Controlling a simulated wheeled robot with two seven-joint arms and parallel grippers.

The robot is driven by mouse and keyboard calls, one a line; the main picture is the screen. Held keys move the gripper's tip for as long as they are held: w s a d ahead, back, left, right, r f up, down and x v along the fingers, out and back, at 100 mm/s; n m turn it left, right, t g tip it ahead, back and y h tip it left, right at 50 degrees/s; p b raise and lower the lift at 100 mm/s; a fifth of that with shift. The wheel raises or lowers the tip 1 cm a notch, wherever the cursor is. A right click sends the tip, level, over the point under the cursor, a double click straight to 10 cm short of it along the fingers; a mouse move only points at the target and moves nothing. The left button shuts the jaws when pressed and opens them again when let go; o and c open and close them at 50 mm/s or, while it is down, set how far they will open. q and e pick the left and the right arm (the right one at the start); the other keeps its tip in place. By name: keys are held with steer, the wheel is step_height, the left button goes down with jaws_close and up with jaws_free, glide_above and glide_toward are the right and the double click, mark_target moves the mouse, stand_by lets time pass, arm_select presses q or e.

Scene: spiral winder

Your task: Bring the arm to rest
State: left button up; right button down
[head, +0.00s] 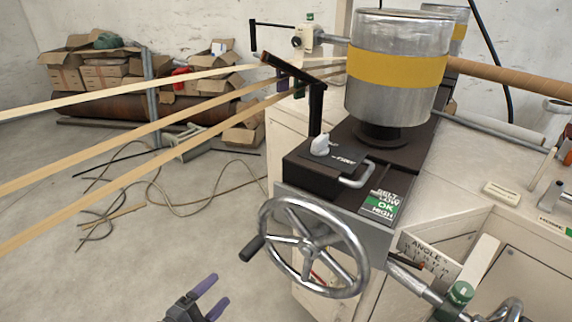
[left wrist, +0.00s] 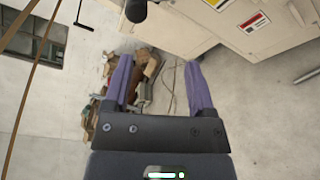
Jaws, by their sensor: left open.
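My left gripper (head: 207,296) is at the bottom of the head view, with two purple fingers spread apart and nothing between them. It is over the bare floor, left of and below the handwheel (head: 312,247), and looks apart from it. The left wrist view also shows the open, empty gripper (left wrist: 158,80), with floor and boxes beyond its fingers. The winder (head: 285,130) stands at the right of the head view, with a steel drum (head: 398,95) banded in yellow on top. My right gripper is not in view.
The handwheel's dark knob (head: 252,247) sticks out to the left. Pale strips (head: 110,143) run from the winder to the left edge. Cardboard boxes (head: 100,72) are piled by the back wall. Loose cords (head: 165,192) lie on the floor. The floor at lower left (head: 90,285) is clear.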

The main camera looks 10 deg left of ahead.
arm_select(q)
steer(key=s+a+f+m+g+y+p, duration=0.1)
steer(key=s+a+f+m+g+y, duration=0.2)
steer(key=s+f+m, duration=0.55)
steer(key=s+a+f+m+g+y, duration=0.25)
steer(key=s+f+g, duration=0.3)
steer(key=f, duration=0.65)
steer(key=s+d+f+m+g, duration=0.1)
steer(key=s+f+m+g, duration=0.1)
steer(key=s, duration=0.6)
steer(key=s+d+f+m+g+y, duration=0.1)
steer(key=s+f+m+g, duration=0.2)
steer(key=s, duration=0.5)
steer(key=s+d+f+m+g+p, duration=0.1)
steer(key=s+d+f+m+g, duration=0.1)
steer(key=s+m, duration=0.3)
steer(key=s+g, duration=0.1)
steer(key=s, duration=0.3)
steer(key=shift+f, duration=0.3)
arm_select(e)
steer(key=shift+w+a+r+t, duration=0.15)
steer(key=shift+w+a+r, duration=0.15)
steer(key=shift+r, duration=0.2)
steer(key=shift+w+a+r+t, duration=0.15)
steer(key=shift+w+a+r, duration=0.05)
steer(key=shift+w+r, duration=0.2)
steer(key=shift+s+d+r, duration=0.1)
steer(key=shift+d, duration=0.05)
